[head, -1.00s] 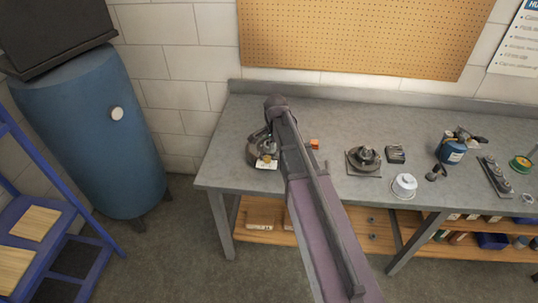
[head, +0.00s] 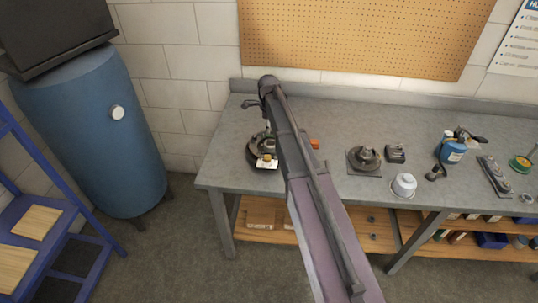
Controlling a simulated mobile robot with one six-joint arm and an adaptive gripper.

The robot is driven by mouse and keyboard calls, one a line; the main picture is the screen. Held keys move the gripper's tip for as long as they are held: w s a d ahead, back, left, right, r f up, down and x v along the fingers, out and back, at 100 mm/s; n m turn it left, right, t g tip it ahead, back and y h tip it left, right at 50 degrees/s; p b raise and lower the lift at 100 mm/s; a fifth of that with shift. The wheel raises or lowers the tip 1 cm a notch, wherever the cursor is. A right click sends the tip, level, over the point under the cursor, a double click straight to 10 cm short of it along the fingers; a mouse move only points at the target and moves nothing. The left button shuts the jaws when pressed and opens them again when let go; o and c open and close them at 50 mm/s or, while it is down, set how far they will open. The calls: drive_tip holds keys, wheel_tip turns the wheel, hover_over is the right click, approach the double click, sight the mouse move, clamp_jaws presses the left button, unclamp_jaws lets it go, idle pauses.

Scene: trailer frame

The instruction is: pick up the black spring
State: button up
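My arm reaches up over the left part of the grey workbench (head: 225,165). Its end, with my gripper (head: 268,132), points down over a dark round object (head: 255,150) near the bench's left end. The fingers are small and dark against it, so whether they are open or shut, or touch it, does not show. A small pale block or label (head: 266,163) with an orange bit is at the front of the round object. I cannot make out a black spring for certain; it may be hidden by my arm or too small.
Right of my arm are an orange block (head: 314,144), a dark flanged part on a plate (head: 366,157), a white round container (head: 404,185) and a blue canister (head: 452,150). A blue tank (head: 95,140) stands left of the bench. The bench's front left corner is bare.

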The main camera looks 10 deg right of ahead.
drive_tip(key=shift+f, duration=0.1)
drive_tip(key=b, duration=0.9)
hover_over(269, 153)
wheel_tip(269, 153, down, 8)
drive_tip(key=shift+w+f, duration=0.1)
drive_tip(key=shift+f, duration=0.1)
drive_tip(key=shift+f+b, duration=2.4)
drive_tip(key=shift+f, duration=0.2)
clamp_jaws()
